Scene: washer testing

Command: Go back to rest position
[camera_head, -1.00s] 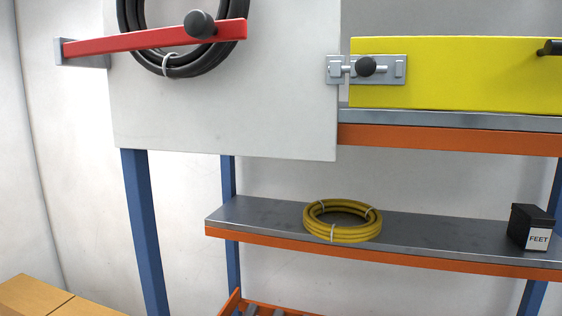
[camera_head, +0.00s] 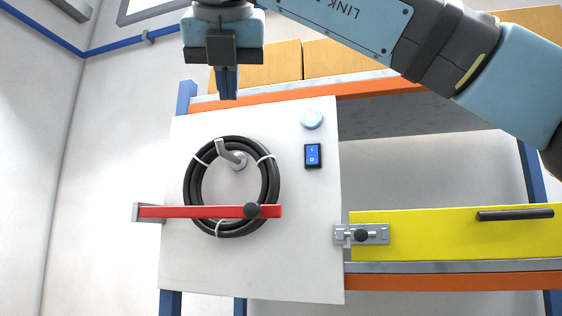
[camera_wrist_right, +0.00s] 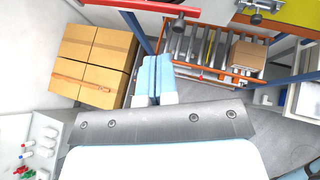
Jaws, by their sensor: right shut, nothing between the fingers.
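My right gripper (camera_head: 228,84) hangs at the top of the head view, pointing down, in front of the upper part of the white panel. Its fingers are together and hold nothing. In the right wrist view the two light-blue fingers (camera_wrist_right: 155,92) lie side by side. My right arm comes in from the right side of the head view. My left gripper shows in neither view.
The white panel (camera_head: 300,255) carries a coiled black hose (camera_head: 188,190), a red bar (camera_head: 185,211), a blue switch (camera_head: 313,155) and a pale round button (camera_head: 312,119). A yellow panel (camera_head: 450,238) has a latch (camera_head: 375,234). Cardboard boxes (camera_wrist_right: 95,60) stand below.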

